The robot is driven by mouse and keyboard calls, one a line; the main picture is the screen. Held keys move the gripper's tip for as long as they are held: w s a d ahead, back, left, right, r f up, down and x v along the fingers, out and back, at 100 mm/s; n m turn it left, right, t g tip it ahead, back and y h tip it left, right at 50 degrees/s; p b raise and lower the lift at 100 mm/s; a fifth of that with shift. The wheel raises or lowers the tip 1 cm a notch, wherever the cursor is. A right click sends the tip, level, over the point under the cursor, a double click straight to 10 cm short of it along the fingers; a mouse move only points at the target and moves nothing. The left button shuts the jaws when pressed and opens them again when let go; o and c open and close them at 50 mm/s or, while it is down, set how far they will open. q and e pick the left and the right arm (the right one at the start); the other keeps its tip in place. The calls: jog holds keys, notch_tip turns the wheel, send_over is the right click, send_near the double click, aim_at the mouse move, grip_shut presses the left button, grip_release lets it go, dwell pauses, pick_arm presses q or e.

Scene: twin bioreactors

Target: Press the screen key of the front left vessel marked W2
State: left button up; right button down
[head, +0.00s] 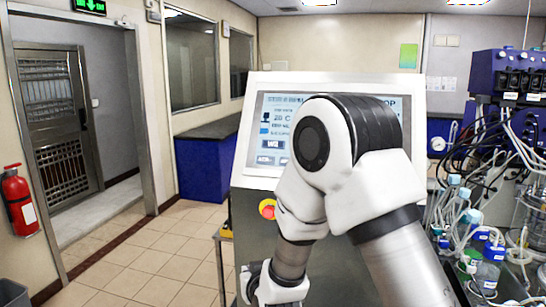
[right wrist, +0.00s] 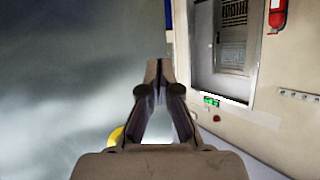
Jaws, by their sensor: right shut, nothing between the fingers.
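The touch screen (head: 272,106) sits in a white frame on a grey console in the head view. A dark key (head: 273,144) on its lower left carries small text that looks like W2. My right arm crosses in front of the screen and hides its middle and right. My right gripper (head: 246,283) is low in the head view, below the screen and left of the arm. In the right wrist view its fingers (right wrist: 159,68) are shut with their tips together and empty, apart from the screen key. My left gripper is out of view.
A red stop button (head: 267,208) on yellow is on the console below the screen. Bottles and tubing (head: 488,268) crowd the right. A blue cabinet (head: 205,165) and a red extinguisher (head: 19,200) stand left. The tiled floor between them is clear.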

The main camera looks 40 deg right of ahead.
notch_tip(320, 180, up, 20)
jog(key=w+d+m+t+h+p, duration=0.2)
jog(key=t+p, duration=0.1)
jog(key=p, duration=0.1)
jog(key=m+t+h+p, duration=0.2)
jog(key=h, duration=0.1)
send_near(270, 141)
jog(key=a+r, duration=0.4)
jog(key=r, duration=0.3)
jog(key=shift+w+d, duration=0.15)
jog(key=shift+w, duration=0.05)
jog(key=shift+w+f, duration=0.1)
jog(key=w+d+f+b, duration=0.1)
jog(key=w+d+f, duration=0.3)
jog(key=d, duration=0.1)
jog(key=shift+b, duration=0.4)
jog(key=shift+w+d+f, duration=0.15)
jog(key=shift+w+d, duration=0.2)
